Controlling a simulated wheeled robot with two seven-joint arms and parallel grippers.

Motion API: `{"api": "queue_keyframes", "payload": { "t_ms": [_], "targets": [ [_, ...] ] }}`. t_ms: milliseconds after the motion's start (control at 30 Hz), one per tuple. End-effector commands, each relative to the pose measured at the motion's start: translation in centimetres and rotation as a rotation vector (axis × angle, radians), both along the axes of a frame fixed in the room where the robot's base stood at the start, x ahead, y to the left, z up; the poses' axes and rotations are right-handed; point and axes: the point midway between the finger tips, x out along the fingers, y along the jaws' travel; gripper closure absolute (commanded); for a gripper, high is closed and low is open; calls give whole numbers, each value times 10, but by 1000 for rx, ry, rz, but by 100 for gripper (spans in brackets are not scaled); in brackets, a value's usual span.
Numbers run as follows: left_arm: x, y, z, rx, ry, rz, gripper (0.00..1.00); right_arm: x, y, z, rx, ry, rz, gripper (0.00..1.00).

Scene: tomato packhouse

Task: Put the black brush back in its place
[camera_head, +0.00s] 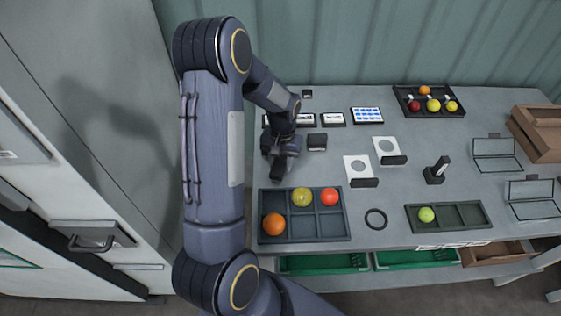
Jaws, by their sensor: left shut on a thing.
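My left gripper (284,158) reaches down over the left part of the table, behind the sectioned tray. It is shut on a dark thing, taken to be the black brush (277,171); its outline merges with the dark fingers. I cannot tell whether it touches the table. A small dark block (317,142) stands just right of the gripper. The brush's place cannot be made out for certain. My right gripper is not in view.
A dark sectioned tray (304,226) holds several tomatoes in front of the gripper. A smaller tray (471,216) holds one green-yellow tomato. A black ring (376,219), white cards (358,168) and a black upright device (437,170) stand rightward. A tomato tray (405,100) is at the back.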

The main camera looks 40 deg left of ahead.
Motion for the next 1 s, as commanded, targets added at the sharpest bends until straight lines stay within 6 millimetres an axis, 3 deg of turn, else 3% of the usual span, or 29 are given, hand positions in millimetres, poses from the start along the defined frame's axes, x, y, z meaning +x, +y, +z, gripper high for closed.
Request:
{"api": "queue_keyframes", "payload": {
  "t_ms": [533, 567, 733, 933, 1000],
  "targets": [
    [0, 0, -9, 0, 0, 0, 82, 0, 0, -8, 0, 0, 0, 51],
    [0, 0, -8, 0, 0, 0, 60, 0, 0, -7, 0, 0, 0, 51],
    [0, 0, -8, 0, 0, 0, 39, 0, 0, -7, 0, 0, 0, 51],
    [0, 0, -8, 0, 0, 0, 40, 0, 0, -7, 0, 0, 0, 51],
    [0, 0, -8, 0, 0, 0, 49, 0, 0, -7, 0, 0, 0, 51]
  ]
}}
